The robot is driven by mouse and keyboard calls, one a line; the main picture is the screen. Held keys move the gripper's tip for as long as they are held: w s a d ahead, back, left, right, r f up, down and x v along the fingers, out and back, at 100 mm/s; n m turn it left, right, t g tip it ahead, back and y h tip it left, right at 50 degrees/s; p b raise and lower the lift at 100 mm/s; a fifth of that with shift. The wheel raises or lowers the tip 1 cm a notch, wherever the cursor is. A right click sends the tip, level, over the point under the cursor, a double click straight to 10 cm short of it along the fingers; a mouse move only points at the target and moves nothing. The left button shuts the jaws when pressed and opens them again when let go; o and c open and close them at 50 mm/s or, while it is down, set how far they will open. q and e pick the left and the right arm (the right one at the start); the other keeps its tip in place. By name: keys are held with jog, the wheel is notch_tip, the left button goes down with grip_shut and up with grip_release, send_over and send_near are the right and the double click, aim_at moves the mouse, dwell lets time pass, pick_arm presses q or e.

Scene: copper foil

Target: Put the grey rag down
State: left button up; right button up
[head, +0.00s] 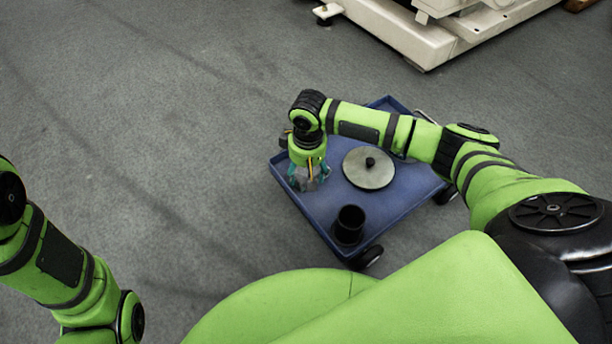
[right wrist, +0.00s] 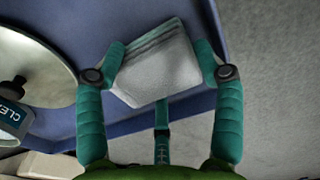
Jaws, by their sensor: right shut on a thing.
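The grey rag (right wrist: 160,68) is a folded, layered pad between the teal fingers of my right gripper (right wrist: 161,62) in the right wrist view. The fingers press on its left and right edges. In the head view my right gripper (head: 308,183) points down over the left part of the blue cart (head: 322,222), and the rag is mostly hidden there by the fingers. I cannot tell whether the rag touches the cart's surface. My left arm shows at the lower left, with its gripper outside the frame.
A round metal disc (head: 368,169) with a black knob lies right of my right gripper on the cart. A black cup (head: 349,224) stands at the near corner. A labelled bottle (right wrist: 12,118) shows in the right wrist view. A raised rim edges the cart.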

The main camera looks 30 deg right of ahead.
jog(key=shift+f, duration=0.2)
jog(key=o, duration=0.9)
